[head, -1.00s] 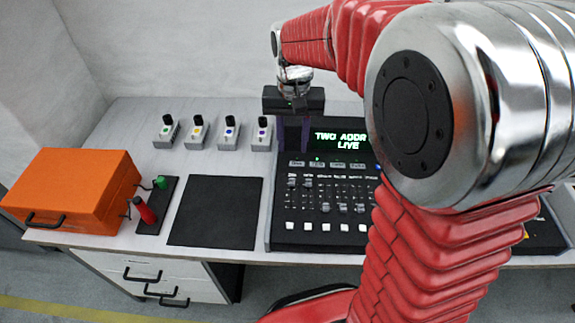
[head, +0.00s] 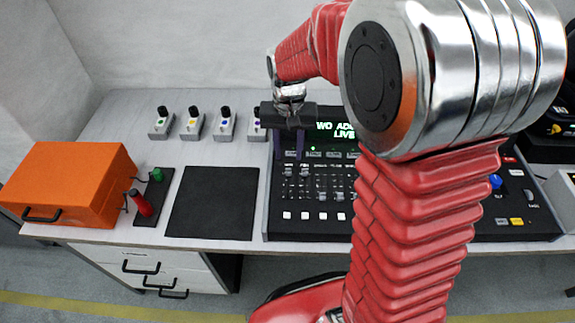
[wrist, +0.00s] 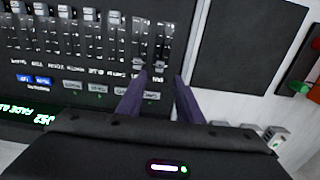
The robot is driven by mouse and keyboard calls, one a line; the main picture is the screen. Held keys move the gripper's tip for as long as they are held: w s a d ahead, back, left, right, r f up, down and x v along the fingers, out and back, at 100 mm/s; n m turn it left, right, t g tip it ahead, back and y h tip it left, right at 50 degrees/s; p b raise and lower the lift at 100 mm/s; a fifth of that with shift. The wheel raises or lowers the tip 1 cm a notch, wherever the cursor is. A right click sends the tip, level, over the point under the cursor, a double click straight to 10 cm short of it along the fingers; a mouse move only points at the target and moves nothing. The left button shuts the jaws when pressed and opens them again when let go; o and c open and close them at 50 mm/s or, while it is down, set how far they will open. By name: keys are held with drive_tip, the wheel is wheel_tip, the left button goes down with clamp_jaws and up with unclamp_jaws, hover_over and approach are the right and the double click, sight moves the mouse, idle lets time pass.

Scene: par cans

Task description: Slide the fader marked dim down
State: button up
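The black lighting console (head: 330,228) stands on the table with rows of white-capped faders. My gripper (head: 289,158) is over its upper left part, with two purple fingers pointing down, apart and empty. In the wrist view, my gripper (wrist: 160,78) has its fingertips just short of the two end fader columns. The end fader's cap (wrist: 160,66) shows between the tips; the neighbouring fader's cap (wrist: 138,66) is beside the left finger. Both caps sit nearer the gripper than the other caps. The labels are too blurred to tell which reads dim. I cannot tell whether the tips touch the panel.
A black mat (head: 212,204) lies left of the console. Several small switch boxes (head: 192,129) stand behind it. An orange case (head: 72,180) and a small plate with red and green handles (head: 151,200) are at the left. My arm hides part of the console.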

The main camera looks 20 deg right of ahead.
sight(288, 170)
wheel_tip(288, 170, down, 7)
drive_tip(key=shift+r, duration=0.1)
idle(0.4)
clamp_jaws()
idle(0.5)
